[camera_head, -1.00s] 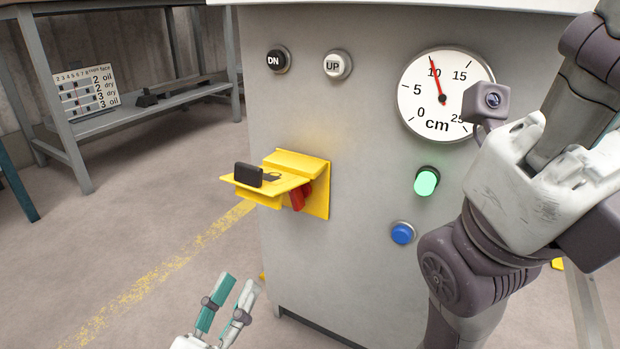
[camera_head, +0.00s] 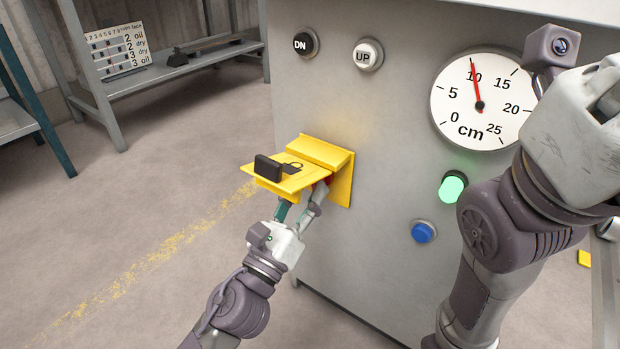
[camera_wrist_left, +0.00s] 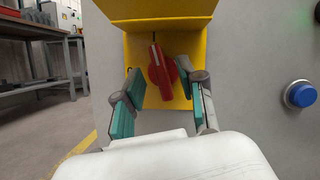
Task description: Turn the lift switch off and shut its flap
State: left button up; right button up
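The lift switch is a red rotary knob (camera_wrist_left: 161,72) inside a yellow housing. In the left wrist view its handle stands close to upright, with a slight tilt. The yellow flap (camera_head: 278,178) is raised and sticks out from the panel above the knob, with a black block on it. My left gripper (camera_wrist_left: 160,103) is open, its two teal-padded fingers on either side of the knob, apart from it as far as I can tell. In the head view the left gripper (camera_head: 298,208) is under the flap, which hides most of the knob. My right gripper (camera_head: 590,110) is partly cut off at the right.
The grey panel carries DN (camera_head: 305,42) and UP (camera_head: 367,54) buttons, a dial (camera_head: 482,110) reading about 10 cm, a lit green lamp (camera_head: 452,187) and a blue button (camera_head: 423,232). A grey bench (camera_head: 190,66) stands at the back left. The floor on the left is clear.

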pick_arm(q)
jog(key=shift+w+d+r, duration=0.25)
jog(key=shift+w+d, duration=0.1)
jog(key=shift+w, duration=0.25)
grip_shut()
